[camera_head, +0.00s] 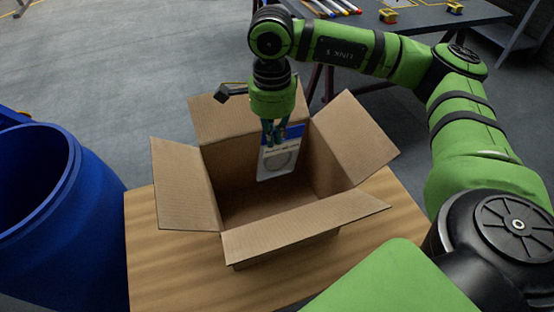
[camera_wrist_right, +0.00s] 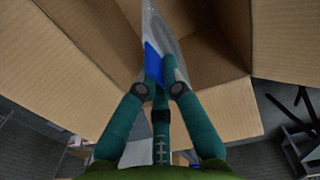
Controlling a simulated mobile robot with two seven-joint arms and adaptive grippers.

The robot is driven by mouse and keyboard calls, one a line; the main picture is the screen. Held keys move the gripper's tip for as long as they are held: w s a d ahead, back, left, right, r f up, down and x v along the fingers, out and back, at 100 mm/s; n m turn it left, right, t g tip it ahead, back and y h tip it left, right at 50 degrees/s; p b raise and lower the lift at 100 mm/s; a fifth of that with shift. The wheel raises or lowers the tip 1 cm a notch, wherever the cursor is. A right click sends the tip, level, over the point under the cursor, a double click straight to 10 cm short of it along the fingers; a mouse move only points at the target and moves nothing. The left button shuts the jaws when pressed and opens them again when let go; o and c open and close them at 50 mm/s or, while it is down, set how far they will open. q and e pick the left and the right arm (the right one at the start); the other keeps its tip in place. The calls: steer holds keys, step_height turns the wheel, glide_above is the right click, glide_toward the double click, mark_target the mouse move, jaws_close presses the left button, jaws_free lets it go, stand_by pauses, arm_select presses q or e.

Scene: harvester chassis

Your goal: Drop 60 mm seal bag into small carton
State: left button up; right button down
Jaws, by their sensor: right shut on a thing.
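The 60 mm seal bag (camera_head: 279,161) is a flat clear bag with a white and blue header and a grey ring shape in it. My right gripper (camera_head: 273,133) points down and is shut on the bag's top edge. The bag hangs upright over the open small carton (camera_head: 276,236), with its lower part within the carton's opening. In the right wrist view the fingers (camera_wrist_right: 161,85) pinch the bag (camera_wrist_right: 158,42) at its blue part, with carton flaps around. The carton's visible floor looks empty. My left gripper is not in view.
The carton stands on a wooden table (camera_head: 170,273) with its flaps spread outward. A blue barrel (camera_head: 90,215) stands at the left. A dark table (camera_head: 420,18) with markers and small yellow items is at the back right.

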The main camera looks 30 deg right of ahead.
steer(key=shift+f, duration=0.55)
steer(key=c, duration=1.3)
jaws_free()
steer(key=shift+r, duration=6.05)
